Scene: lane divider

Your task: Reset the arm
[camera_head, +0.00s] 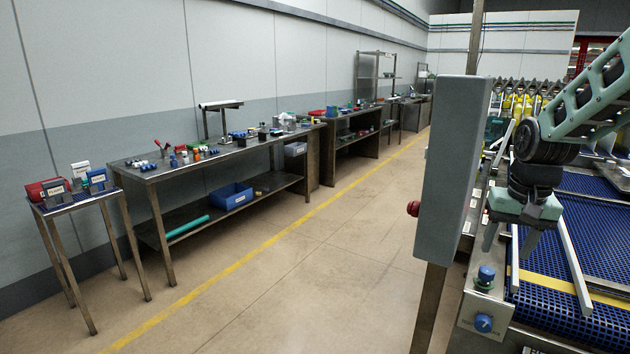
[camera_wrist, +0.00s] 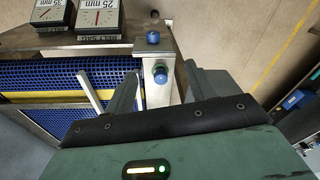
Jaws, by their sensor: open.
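My gripper (camera_head: 516,236) is at the right of the head view, pointing down above the near left edge of a blue mesh conveyor (camera_head: 553,312). In the wrist view my gripper (camera_wrist: 157,84) shows two grey-green fingers spread apart, with nothing held between them. In the head view the blue button (camera_head: 486,273) and blue knob (camera_head: 483,322) are below my gripper. My arm comes in from the upper right.
A grey panel (camera_head: 452,165) on a post, with a red button (camera_head: 413,208), stands left of my arm. Thin metal guide rails (camera_head: 572,262) rise over the belt. Steel workbenches (camera_head: 200,165) line the wall. The floor (camera_head: 290,270) between is clear.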

